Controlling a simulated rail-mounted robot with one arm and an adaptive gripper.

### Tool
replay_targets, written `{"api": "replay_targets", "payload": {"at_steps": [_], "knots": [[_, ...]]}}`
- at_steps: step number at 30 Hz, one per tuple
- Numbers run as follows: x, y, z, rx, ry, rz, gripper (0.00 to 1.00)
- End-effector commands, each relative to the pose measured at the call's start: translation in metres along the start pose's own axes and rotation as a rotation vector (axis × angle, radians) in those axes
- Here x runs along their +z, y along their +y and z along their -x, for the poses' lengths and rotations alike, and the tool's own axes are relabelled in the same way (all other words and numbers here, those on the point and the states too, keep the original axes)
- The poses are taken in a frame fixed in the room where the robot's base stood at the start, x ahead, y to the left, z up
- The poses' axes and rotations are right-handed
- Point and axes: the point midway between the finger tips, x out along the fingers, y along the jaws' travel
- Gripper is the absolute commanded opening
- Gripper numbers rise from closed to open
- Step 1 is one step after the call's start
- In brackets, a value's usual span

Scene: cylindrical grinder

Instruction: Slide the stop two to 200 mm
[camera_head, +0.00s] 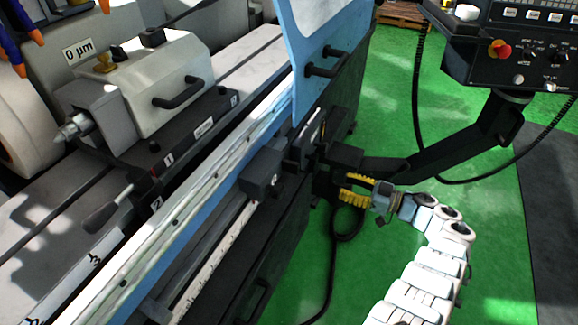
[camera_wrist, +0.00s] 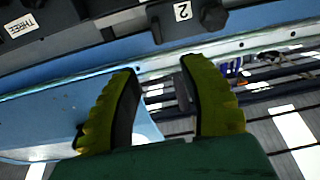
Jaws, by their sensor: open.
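A black block (camera_head: 262,174), likely one of the stops, sits on the rail along the front of the grinder, above a white ruled scale (camera_head: 213,262). I cannot read which stop it is or its exact reading. A second dark block (camera_head: 345,155) is farther along, close to my gripper. My gripper (camera_head: 350,187), with yellow ribbed fingers, is in front of the machine, right of the first block and apart from it. In the wrist view my gripper (camera_wrist: 158,72) has its fingers spread, with nothing held between them. A plate marked 2 (camera_wrist: 182,12) shows above the fingers.
A blue door (camera_head: 312,60) with a black handle stands above the rail. A control panel (camera_head: 520,50) on a black arm (camera_head: 450,155) is at the right. A black lever (camera_head: 105,212) sits at the left. Green floor (camera_head: 395,250) is open at the right.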

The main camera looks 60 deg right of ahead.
Motion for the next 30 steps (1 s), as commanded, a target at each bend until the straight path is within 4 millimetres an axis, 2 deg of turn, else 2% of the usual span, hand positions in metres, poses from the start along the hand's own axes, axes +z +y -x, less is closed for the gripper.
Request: {"api": "replay_targets", "payload": {"at_steps": [4,8,30], "knots": [[-0.004,0.004,0.004,0.01,-0.009,-0.012,0.43],[-0.003,0.004,-0.01,0.01,-0.01,-0.013,0.43],[-0.001,0.005,-0.136,0.009,-0.007,-0.009,0.43]]}}
